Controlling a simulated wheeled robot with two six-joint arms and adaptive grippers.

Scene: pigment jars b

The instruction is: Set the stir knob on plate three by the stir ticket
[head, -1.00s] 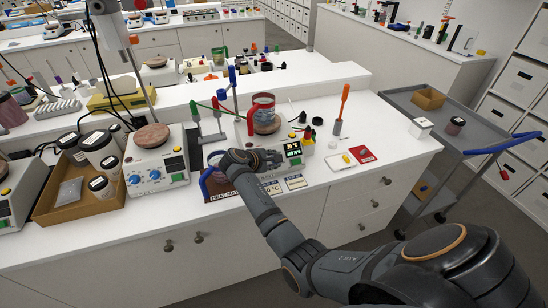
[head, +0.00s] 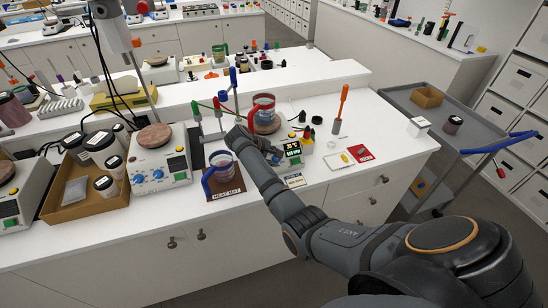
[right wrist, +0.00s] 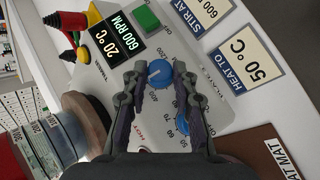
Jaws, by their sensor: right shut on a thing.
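Plate three (head: 308,147) is a white hot plate with a round brown top. In the right wrist view, its panel (right wrist: 185,52) has two blue knobs and a display (right wrist: 115,42) reading 20 °C and 600 RPM. My right gripper (right wrist: 160,88) is shut on the upper knob, the stir knob (right wrist: 159,74), beside a scale in hundreds. The heat knob (right wrist: 183,124) is partly hidden by a finger. The stir ticket (right wrist: 205,14) reads STIR AT 600, cut by the frame edge. The right gripper (head: 272,155) covers the knobs in the head view. My left gripper is not in view.
The heat ticket (right wrist: 248,58) reads 50 °C. Another beaker (head: 222,164) stands on the brown heat mat (head: 228,188).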

